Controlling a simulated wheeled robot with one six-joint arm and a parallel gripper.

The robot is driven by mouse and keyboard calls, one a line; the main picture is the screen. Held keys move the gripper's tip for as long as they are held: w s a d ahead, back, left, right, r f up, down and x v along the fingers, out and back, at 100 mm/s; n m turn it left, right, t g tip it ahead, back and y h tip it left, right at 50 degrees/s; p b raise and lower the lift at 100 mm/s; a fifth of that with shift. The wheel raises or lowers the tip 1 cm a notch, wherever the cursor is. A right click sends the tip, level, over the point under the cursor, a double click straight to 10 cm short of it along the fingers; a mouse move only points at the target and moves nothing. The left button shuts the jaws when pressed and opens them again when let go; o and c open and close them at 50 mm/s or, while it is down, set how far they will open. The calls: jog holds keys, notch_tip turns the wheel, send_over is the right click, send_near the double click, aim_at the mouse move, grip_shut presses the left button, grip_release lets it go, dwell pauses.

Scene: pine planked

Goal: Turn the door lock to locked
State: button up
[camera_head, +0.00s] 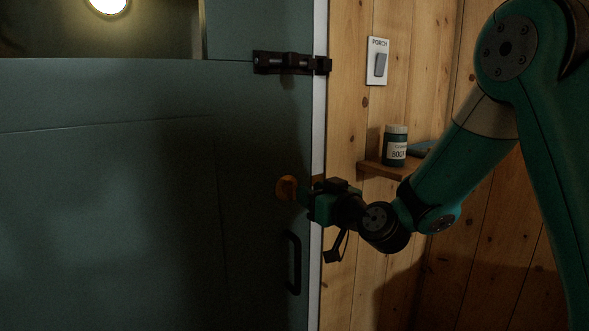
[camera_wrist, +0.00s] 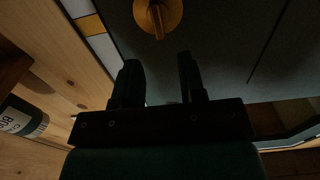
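The brass door lock (camera_head: 286,187) is a round plate with a thumb-turn, on the dark green door (camera_head: 120,200) near its right edge. In the wrist view the lock (camera_wrist: 174,12) shows at the top, with its narrow turn piece running roughly up and down in the picture. My gripper (camera_head: 304,194) is just right of the lock in the head view. In the wrist view my gripper (camera_wrist: 160,76) has its two dark fingers apart, with nothing between them. The lock lies beyond the fingertips, with a gap in the picture. The fingertips are partly dark in the head view.
A black slide bolt (camera_head: 290,63) is higher on the door, and a black handle (camera_head: 293,263) is below the lock. A PORCH switch (camera_head: 380,62) is on the pine wall. A small shelf (camera_head: 376,170) holds a labelled jar (camera_head: 396,147), close to my arm.

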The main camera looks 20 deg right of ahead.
aim_at(294, 185)
jog(key=p+x, duration=0.2)
jog(key=x, duration=0.4)
jog(key=shift+w+a+p, duration=0.15)
jog(key=shift+w+p, duration=0.2)
jog(key=shift+c, duration=0.2)
jog(key=c, duration=0.5)
